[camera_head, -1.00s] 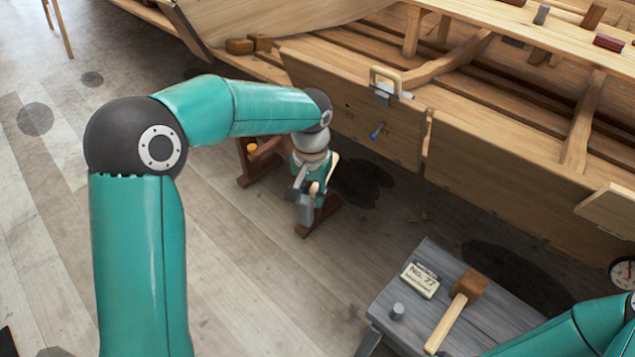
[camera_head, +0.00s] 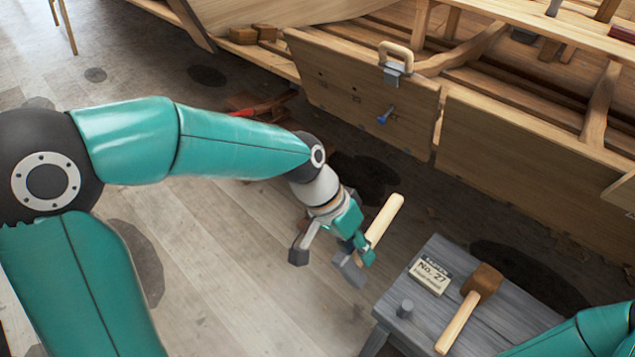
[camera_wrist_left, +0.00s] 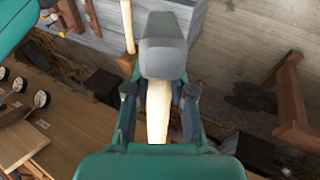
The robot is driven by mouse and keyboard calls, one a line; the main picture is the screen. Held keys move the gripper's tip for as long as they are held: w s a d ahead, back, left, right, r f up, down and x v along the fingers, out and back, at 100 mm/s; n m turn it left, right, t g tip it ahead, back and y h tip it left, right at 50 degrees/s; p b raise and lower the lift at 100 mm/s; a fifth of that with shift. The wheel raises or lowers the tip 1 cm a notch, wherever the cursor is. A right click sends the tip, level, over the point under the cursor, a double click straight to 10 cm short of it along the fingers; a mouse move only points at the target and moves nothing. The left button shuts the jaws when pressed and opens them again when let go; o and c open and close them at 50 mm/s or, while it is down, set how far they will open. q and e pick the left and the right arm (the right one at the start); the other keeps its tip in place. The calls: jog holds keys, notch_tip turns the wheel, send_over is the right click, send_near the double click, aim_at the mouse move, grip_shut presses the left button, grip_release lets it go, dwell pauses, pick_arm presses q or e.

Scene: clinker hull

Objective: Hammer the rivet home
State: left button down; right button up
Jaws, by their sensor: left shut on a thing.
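A small blue-ended pin (camera_head: 386,114), which looks like the rivet, sticks out of the hull plank (camera_head: 340,85). My left gripper (camera_head: 328,255) is shut on a hammer and holds it in the air, left of the grey bench and well apart from the pin. The hammer has a pale wooden handle (camera_head: 384,219) and a grey head (camera_head: 347,270). In the left wrist view the hammer head (camera_wrist_left: 163,50) stands just beyond the fingers (camera_wrist_left: 160,100), with the handle (camera_wrist_left: 158,112) between them. My right gripper is out of view; part of its arm shows at lower right.
A clamp (camera_head: 396,62) with a looped handle sits on the plank's top edge. Floor left of the bench is clear.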

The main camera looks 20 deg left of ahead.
aim_at(376, 219)
pick_arm(q)
jog(key=w+r+n+t+h+b, duration=0.1)
jog(key=w+h+b, duration=0.1)
jog(key=h, duration=0.1)
jog(key=w+r+n+t+h+b, duration=0.1)
jog(key=w+r+t+h+b, duration=0.1)
jog(key=h+b, duration=0.1)
jog(key=w+d+r+n+t+h+b, duration=0.1)
jog(key=w+t+h+b, duration=0.1)
jog(key=h, duration=0.2)
jog(key=shift+w+r, duration=0.3)
jog(key=shift+r, duration=0.05)
jog(key=w+a+f+n+t+y+b, duration=0.2)
jog(key=w+a+n+t+y, duration=0.6)
jog(key=a+t, duration=0.5)
jog(key=shift+w+a+n+t+y+b, duration=0.35)
jog(key=shift+w+n+t+b, duration=0.1)
jog(key=shift+w+n+t, duration=0.7)
jog(key=shift+s, duration=0.1)
